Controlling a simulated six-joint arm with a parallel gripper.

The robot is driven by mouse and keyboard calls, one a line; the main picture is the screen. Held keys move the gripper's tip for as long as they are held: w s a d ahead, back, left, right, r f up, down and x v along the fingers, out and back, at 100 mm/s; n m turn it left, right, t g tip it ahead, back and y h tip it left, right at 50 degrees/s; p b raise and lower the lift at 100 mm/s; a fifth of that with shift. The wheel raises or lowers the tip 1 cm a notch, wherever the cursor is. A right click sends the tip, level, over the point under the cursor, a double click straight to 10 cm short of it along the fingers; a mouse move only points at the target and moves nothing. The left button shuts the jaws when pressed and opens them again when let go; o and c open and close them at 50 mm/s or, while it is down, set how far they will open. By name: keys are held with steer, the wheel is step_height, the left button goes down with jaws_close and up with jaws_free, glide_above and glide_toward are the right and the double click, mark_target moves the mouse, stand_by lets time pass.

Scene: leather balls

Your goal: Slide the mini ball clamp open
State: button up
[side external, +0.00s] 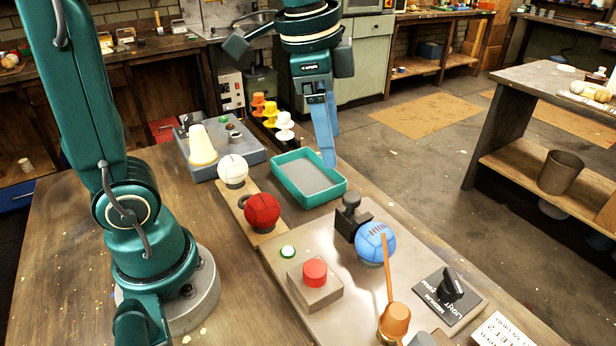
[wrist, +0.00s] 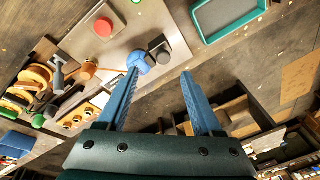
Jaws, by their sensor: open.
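The mini ball clamp seems to be the small dark block with a round black knob (side external: 351,214) on the grey work plate (side external: 315,240); it also shows in the wrist view (wrist: 159,50). A blue ball with red stitching (side external: 375,243) sits right beside it, and I cannot tell how firmly the clamp bears on it. My gripper (side external: 328,160) points down beside the green tray, beyond and above the clamp. In the wrist view my gripper (wrist: 160,74) has its two blue fingers wide apart with nothing between them. The left fingertip partly overlaps the blue ball (wrist: 139,62) in that view.
A green tray (side external: 308,178) stands behind the clamp. White (side external: 233,169) and red (side external: 262,211) balls sit on a wooden strip to the left.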

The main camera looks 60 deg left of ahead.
steer(key=m+g, duration=0.1)
steer(key=g, duration=0.1)
glide_above(351, 196)
step_height(351, 196, down, 4)
steer(key=shift+s+r, duration=0.1)
steer(key=shift+s, duration=0.05)
steer(key=f, duration=0.2)
steer(key=shift+w+f+g, duration=0.25)
steer(key=shift+f+g, duration=0.05)
steer(key=shift+f, duration=2.5)
steer(key=shift+c, duration=0.3)
jaws_close()
steer(key=shift+r, duration=0.1)
